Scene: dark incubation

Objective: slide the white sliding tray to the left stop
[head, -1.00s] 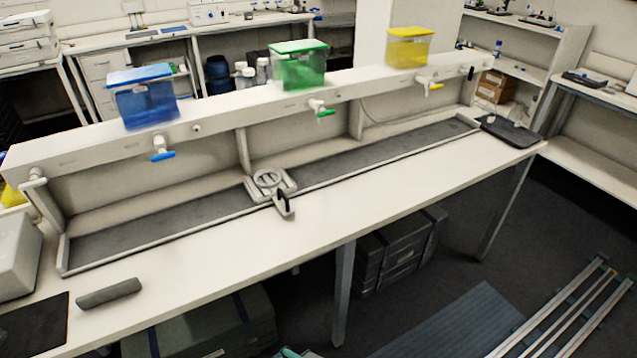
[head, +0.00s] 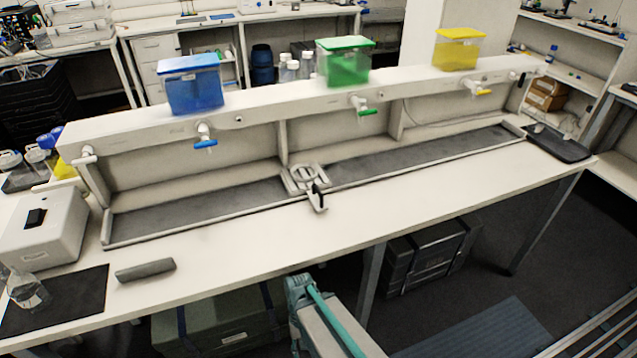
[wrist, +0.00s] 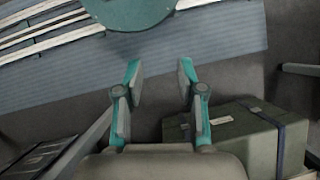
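The white sliding tray (head: 299,187) sits near the middle of the long dark channel (head: 195,209) on the bench in the head view. It has a round ring on top and a dark-topped handle (head: 317,196) at its front. The channel's left end (head: 106,230) is far to the tray's left. My gripper (wrist: 157,80) is open and empty in the wrist view, with its two fingers apart above the floor. In the head view my arm shows at the bottom, in front of and below the bench edge, well apart from the tray.
Blue (head: 192,86), green (head: 344,64) and yellow (head: 458,50) containers with taps stand on the ledge above the channel. A grey block (head: 145,270) and a white box (head: 44,232) are at the left. The bench front is mostly clear.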

